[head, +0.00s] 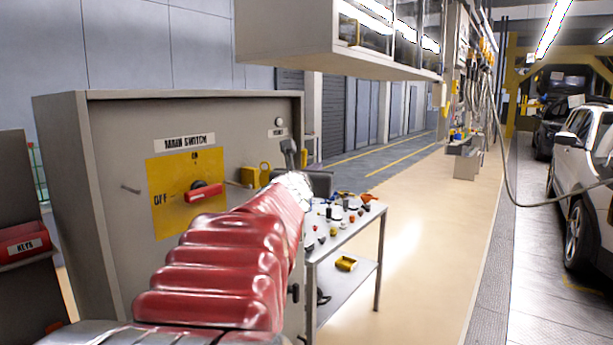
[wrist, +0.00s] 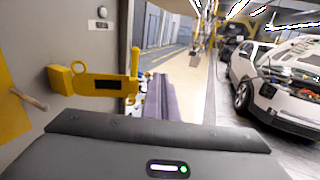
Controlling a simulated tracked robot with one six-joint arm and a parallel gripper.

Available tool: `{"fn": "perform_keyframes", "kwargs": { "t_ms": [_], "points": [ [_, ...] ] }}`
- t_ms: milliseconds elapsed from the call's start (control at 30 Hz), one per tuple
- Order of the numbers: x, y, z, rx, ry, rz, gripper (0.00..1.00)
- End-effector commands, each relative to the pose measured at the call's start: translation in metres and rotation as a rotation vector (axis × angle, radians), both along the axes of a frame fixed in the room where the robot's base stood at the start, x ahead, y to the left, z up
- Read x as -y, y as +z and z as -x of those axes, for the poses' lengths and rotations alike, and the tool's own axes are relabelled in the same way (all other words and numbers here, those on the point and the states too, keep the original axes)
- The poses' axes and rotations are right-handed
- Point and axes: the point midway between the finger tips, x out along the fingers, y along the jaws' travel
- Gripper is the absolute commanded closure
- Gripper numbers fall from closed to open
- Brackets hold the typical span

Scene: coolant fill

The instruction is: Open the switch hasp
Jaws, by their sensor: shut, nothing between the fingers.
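The yellow switch hasp (head: 249,176) is on the front of the grey switch cabinet, right of the red main switch handle (head: 205,193). In the wrist view, the hasp (wrist: 103,84) shows a block, a ring, a slotted flat plate and an upright post at its right end. The plate lies across the cabinet's right edge. My gripper (head: 288,150) is shut and empty. In the head view it overlaps the right part of the hasp. In the wrist view my gripper (wrist: 160,88) is right of the post, apparently apart from it. Contact cannot be confirmed.
The grey cabinet (head: 110,240) carries a yellow ON/OFF plate (head: 170,220). A wall cabinet (head: 300,35) hangs above. The floor farther right is clear, up to a white car (head: 590,165).

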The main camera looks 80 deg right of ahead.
Motion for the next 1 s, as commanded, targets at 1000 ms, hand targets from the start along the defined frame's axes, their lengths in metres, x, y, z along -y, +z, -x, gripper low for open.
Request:
{"fn": "perform_keyframes", "kwargs": {
  "t_ms": [1000],
  "points": [
    [-0.051,0.000,0.012,-0.001,0.005,0.000,1.00]
  ]
}}
